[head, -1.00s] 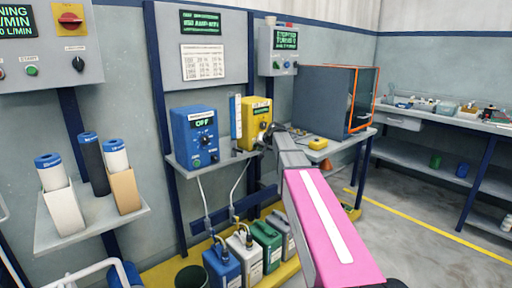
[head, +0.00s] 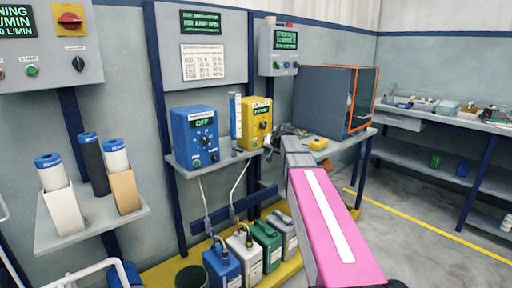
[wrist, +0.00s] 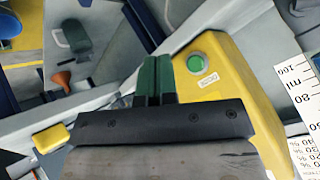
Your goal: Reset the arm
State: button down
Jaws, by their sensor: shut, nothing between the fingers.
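My gripper (head: 272,140) is beside the right edge of the yellow pump box (head: 250,128) in the head view, partly hidden by my arm. In the wrist view its two dark green fingertips (wrist: 156,80) are together with nothing between them. The yellow box (wrist: 240,90) lies just past the fingers there, with a round green button (wrist: 195,63) to their right. I cannot tell the exact gap between fingers and box.
A blue control box (head: 195,135) reading OFF stands on the same shelf, with a graduated cylinder (head: 235,120) between the boxes. Several jugs (head: 222,268) stand below. A dark orange-edged enclosure (head: 320,98) is on the table at right. Open floor (head: 430,225) lies right.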

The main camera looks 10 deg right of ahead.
dwell(0.4)
jog(key=s+f+n+g+h, duration=0.1)
jog(key=s+f+g, duration=0.3)
jog(key=s+f, duration=0.9)
jog(key=s+f+g+h, duration=0.3)
jog(key=s+f, duration=1)
jog(key=s, duration=0.8)
jog(key=shift+a+f+n+g, duration=0.2)
jog(key=shift+a+n+g, duration=0.2)
dwell(3.8)
